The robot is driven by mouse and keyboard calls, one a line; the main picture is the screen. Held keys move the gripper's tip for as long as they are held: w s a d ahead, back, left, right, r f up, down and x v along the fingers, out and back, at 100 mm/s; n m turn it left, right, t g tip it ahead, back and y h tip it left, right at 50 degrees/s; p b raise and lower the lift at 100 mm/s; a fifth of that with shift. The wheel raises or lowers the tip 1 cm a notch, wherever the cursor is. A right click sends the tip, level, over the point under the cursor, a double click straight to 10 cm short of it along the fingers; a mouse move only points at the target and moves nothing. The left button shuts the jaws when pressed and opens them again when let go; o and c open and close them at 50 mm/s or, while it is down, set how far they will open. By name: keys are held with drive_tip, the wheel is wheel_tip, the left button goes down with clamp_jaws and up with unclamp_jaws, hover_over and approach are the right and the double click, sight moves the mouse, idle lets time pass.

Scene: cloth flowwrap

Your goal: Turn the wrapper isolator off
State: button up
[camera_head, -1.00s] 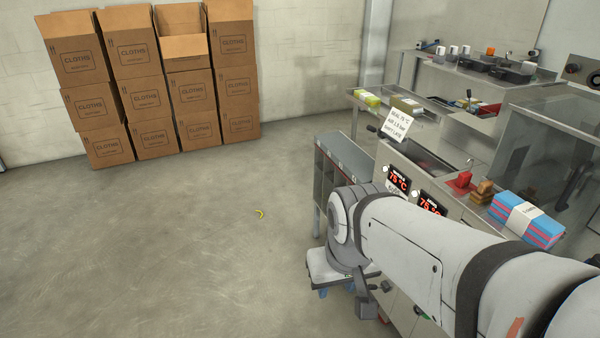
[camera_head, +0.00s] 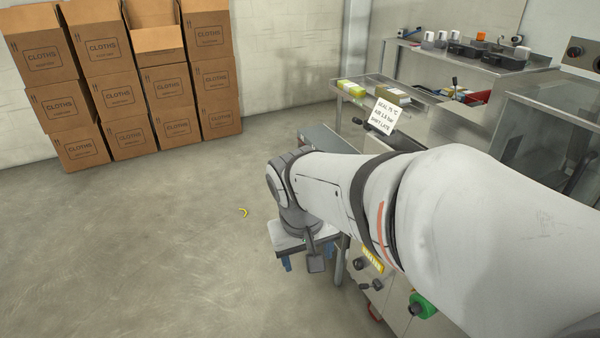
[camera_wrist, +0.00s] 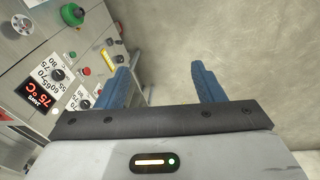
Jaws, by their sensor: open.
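The wrapper's metal front (camera_head: 400,318) is at lower right in the head view, partly hidden by my arm. It carries dark knobs (camera_head: 377,285) by a yellow label (camera_head: 372,260), and a green round part (camera_head: 422,306). I cannot tell which control is the isolator. In the wrist view the panel is at left, with a red 75 °C display (camera_wrist: 38,92), a black dial (camera_wrist: 57,74) and a green-collared knob (camera_wrist: 72,14). My gripper (camera_wrist: 162,72) is open and empty, its blue fingers pointing over bare floor beside the panel. It also shows in the head view (camera_head: 310,268).
Stacked cloth boxes (camera_head: 130,90) stand by the back wall. A sign (camera_head: 382,115) and steel benches (camera_head: 440,65) are at right.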

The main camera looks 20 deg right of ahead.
drive_tip(key=w+d+f+m+g+h+b, duration=0.4)
drive_tip(key=w+d+f+h+b, duration=0.65)
drive_tip(key=w+d+f, duration=0.8)
drive_tip(key=w+d+f+m+t+h+b, duration=0.35)
drive_tip(key=w+d+f+h+b, duration=0.25)
drive_tip(key=w+d+f+b, duration=0.65)
drive_tip(key=w+d+f+p, duration=0.1)
drive_tip(key=w+d+f, duration=0.2)
drive_tip(key=d, duration=0.4)
drive_tip(key=shift+w+d+f+p, duration=0.4)
drive_tip(key=shift+f, duration=0.35)
